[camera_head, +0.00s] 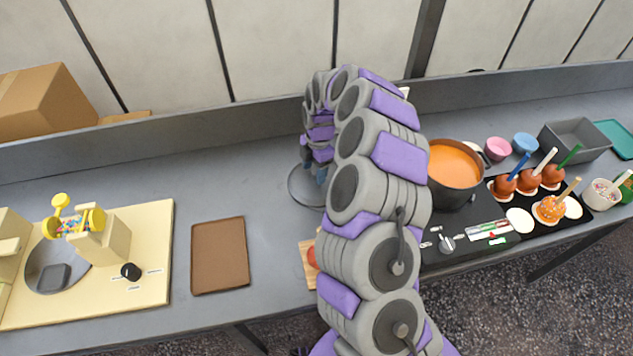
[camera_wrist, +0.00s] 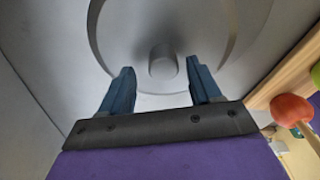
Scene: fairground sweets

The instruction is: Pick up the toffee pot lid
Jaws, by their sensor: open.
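The toffee pot lid (camera_head: 299,190) is a round grey disc lying flat on the grey counter, left of my arm in the head view. My arm hides its right part there. In the wrist view the lid (camera_wrist: 120,30) fills the upper middle, with its round knob (camera_wrist: 163,62) just beyond the fingertips. My gripper (camera_wrist: 162,82) is open and empty, with its two blue fingers apart on either side of the knob's line. In the head view my gripper (camera_head: 320,172) is above the lid and partly hidden. Contact with the knob cannot be told.
Right of my arm stands the dark pot (camera_head: 457,198) of orange toffee on a black hob (camera_head: 440,252). Toffee apples stand on a black tray (camera_head: 545,226). A wooden board (camera_wrist: 290,75) with a red apple (camera_wrist: 291,110) lies close right of the lid. A brown mat (camera_head: 220,255) lies left.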

